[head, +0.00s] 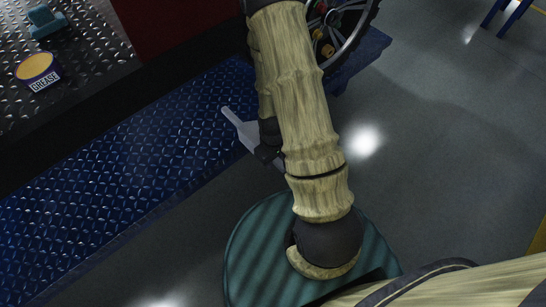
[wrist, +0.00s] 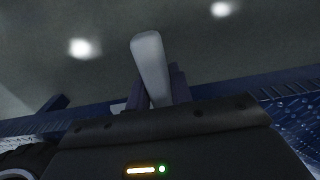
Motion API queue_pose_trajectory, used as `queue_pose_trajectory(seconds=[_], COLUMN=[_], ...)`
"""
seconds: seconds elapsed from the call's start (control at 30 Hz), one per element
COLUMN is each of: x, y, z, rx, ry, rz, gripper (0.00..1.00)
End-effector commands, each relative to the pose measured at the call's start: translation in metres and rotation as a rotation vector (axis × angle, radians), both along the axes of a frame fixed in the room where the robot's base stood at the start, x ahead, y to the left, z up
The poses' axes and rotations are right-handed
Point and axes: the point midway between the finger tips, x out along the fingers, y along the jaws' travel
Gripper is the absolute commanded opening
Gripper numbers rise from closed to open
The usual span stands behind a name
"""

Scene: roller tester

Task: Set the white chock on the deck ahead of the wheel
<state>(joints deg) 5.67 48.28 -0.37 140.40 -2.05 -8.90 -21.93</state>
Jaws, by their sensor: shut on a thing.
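The white chock (head: 240,128) shows in the head view as a pale grey-white piece with a narrow bar pointing up and left, at the edge of the blue tread-plate deck (head: 130,160). My gripper (head: 259,143) is shut on it, partly hidden by my arm. In the wrist view the chock's pale bar (wrist: 150,62) stands up between my gripper's fingers (wrist: 158,88). Its lower part is hidden by the gripper body. The spoked wheel (head: 352,38) is at the top of the head view, partly behind my arm. I cannot tell the chock's height above the deck.
A grease tin (head: 37,68) and a teal block (head: 46,20) sit on the dark tread plate at upper left. A dark red panel (head: 165,22) stands near the wheel. Open grey floor (head: 440,140) lies to the right. Blue legs (head: 506,14) show at top right.

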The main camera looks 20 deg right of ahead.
Motion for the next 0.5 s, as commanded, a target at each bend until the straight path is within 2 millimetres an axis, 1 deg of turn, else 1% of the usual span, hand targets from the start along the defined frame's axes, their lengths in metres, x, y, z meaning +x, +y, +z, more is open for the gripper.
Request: queue_pose_trajectory(seconds=[0.23, 0.5], x=[0.007, 0.025], y=[0.002, 0.008], z=[0.0, -0.003], rx=[0.0, 0.0], ry=[-0.003, -0.003], rz=[0.0, -0.001], gripper=[0.0, 0.0])
